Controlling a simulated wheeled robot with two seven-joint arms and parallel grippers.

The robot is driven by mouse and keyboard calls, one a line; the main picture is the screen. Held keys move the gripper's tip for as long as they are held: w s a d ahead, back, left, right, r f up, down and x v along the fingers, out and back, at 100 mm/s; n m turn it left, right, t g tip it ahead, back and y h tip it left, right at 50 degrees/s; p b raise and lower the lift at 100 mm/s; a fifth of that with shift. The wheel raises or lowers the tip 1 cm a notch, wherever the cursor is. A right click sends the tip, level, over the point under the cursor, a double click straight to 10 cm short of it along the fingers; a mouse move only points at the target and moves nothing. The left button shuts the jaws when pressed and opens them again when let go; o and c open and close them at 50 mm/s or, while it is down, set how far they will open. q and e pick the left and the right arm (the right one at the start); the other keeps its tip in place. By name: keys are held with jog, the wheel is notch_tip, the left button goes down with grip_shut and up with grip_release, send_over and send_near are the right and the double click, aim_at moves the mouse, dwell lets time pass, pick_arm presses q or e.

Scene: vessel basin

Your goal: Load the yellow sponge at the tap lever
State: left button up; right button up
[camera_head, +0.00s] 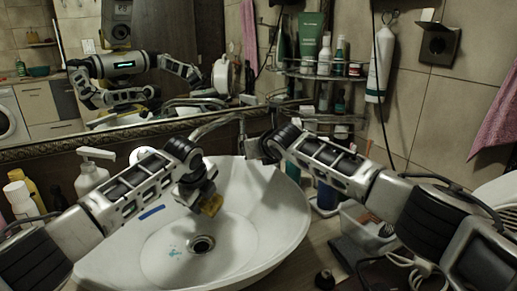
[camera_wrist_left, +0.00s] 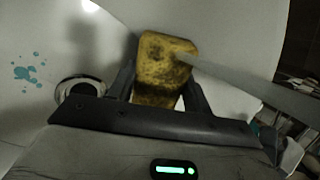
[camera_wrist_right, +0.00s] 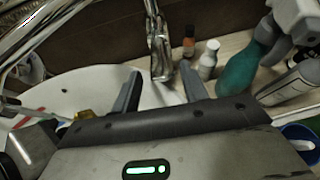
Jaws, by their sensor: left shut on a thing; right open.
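The yellow sponge (camera_head: 211,206), with dark stains, is held above the white basin (camera_head: 285,215) by my left gripper (camera_head: 203,197). In the left wrist view the sponge (camera_wrist_left: 165,62) sits between the two fingers. A pale grey streak (camera_wrist_left: 250,88) runs from the right edge to the sponge; it may be water, but I cannot be sure. My right gripper (camera_head: 252,150) is at the chrome tap behind the basin. In the right wrist view its fingers (camera_wrist_right: 160,88) are open on either side of the upright chrome tap lever (camera_wrist_right: 159,45). Contact there cannot be told.
The drain (camera_head: 201,244) is below and near the sponge. A soap pump bottle (camera_head: 92,172) stands left of the basin. A shelf of bottles (camera_head: 322,72) hangs behind on the right. In the right wrist view, a small white bottle (camera_wrist_right: 208,60) and a green bottle (camera_wrist_right: 238,70) stand near the lever.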

jog(key=shift+s, duration=0.1)
jog(key=v, duration=1.2)
dwell(0.5)
